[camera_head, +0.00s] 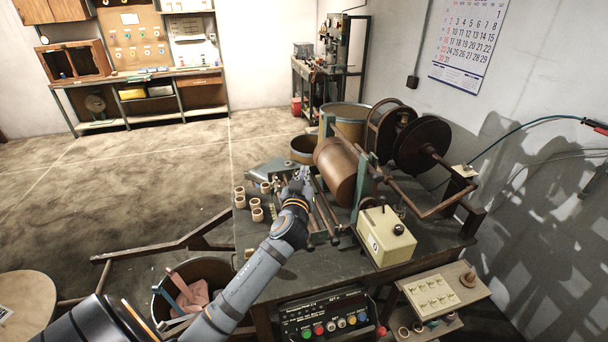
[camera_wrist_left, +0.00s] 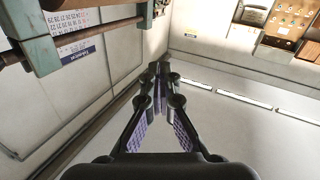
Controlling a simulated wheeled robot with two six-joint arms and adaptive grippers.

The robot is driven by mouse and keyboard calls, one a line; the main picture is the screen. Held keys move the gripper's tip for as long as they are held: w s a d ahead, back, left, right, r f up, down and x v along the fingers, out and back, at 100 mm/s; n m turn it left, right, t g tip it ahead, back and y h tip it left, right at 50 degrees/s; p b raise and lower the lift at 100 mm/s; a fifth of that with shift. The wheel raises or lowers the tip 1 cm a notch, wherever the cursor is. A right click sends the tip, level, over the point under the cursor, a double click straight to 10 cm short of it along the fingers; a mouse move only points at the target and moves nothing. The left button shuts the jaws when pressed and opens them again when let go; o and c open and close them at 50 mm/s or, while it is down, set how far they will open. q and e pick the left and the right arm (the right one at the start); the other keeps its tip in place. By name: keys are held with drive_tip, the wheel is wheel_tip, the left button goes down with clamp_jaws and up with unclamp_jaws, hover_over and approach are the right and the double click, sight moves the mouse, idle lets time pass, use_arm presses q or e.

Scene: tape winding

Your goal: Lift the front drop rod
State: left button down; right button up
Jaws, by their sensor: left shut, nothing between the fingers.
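Thin brown rods (camera_head: 327,212) lie beside the copper-coloured drum (camera_head: 340,170) on the winding machine, their ends pointing toward the front of the bench. I cannot tell for certain which is the front drop rod. My left gripper (camera_head: 303,177) is just left of these rods, above the bench, and it partly hides what is behind it. Its fingers (camera_wrist_left: 160,75) are shut and empty in the left wrist view. A rusty brown rod (camera_wrist_left: 108,25) by a green bracket (camera_wrist_left: 35,38) crosses the upper left there, apart from the fingers. My right gripper is out of view.
Several small tape rolls (camera_head: 257,214) stand on the bench left of my gripper. A cream control box (camera_head: 385,240) stands at the bench front. A dark reel (camera_head: 422,145) and a bent rusty bar (camera_head: 435,212) are on the right. A bin (camera_head: 205,268) stands left of the bench.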

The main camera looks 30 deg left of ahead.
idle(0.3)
use_arm(q)
drive_tip(key=c, duration=1.1)
unclamp_jaws()
drive_tip(key=shift+o, duration=0.2)
drive_tip(key=v, duration=1.2)
drive_tip(key=shift+c, duration=0.2)
